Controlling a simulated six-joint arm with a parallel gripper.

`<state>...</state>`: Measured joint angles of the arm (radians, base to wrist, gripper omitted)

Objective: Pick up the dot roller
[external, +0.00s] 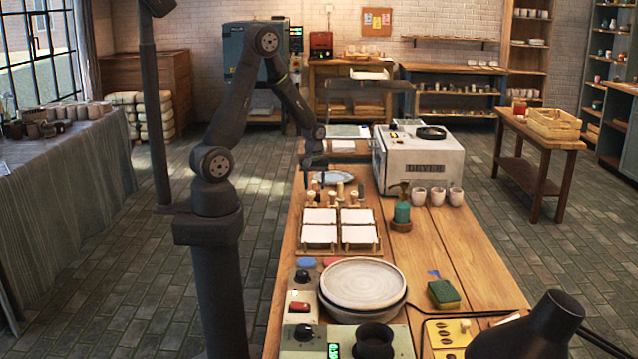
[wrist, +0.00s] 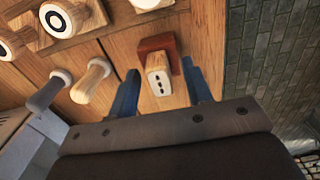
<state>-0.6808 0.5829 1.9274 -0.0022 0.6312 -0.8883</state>
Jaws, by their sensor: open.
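The dot roller (wrist: 159,80) is a light wooden piece with black dots on its end, standing in a reddish-brown block in the wrist view. My gripper (wrist: 160,72) is open, with one blue finger on each side of the dot roller in this view. I cannot tell whether the fingers are level with it or still above it. In the external view my gripper (external: 315,183) points down at the left end of a row of small wooden tools (external: 340,190), where the dot roller is too small to make out.
Other round-ended tools (wrist: 58,20) stand to the left in the wrist view. Trays with white tiles (external: 320,233) lie in front of the row. A white kiln-like box (external: 420,160) stands right. The table's left edge is close.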

